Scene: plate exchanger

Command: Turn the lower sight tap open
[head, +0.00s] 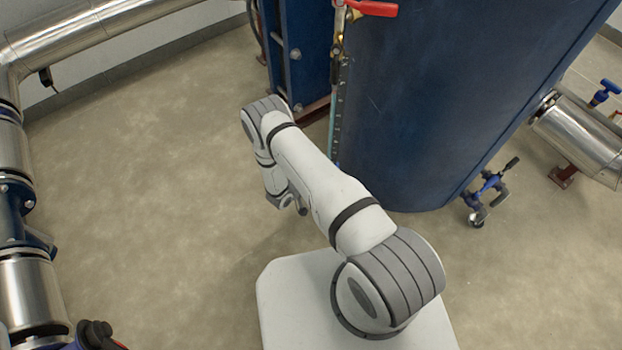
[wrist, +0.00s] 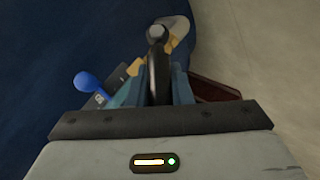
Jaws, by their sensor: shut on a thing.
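In the wrist view my gripper (wrist: 158,90) is shut on a black lever (wrist: 156,58), which stands between the two fingers. Yellowish brass-coloured fittings (wrist: 134,67) show beside and behind it, so it looks like the lower sight tap's lever. Whether that tap is open or shut cannot be told. In the head view the upright sight tube (head: 334,125) runs down the blue vessel's left side. A red-handled tap (head: 374,8) sits at its top. My arm hides the lower tap and most of my gripper there.
A blue knob (wrist: 88,82) stands left of the fingers in the wrist view. The large blue vessel (head: 440,90) is close on the right. Steel pipework (head: 30,290) stands at the far left, and a small valve (head: 488,187) at the right. The floor (head: 150,170) between is clear.

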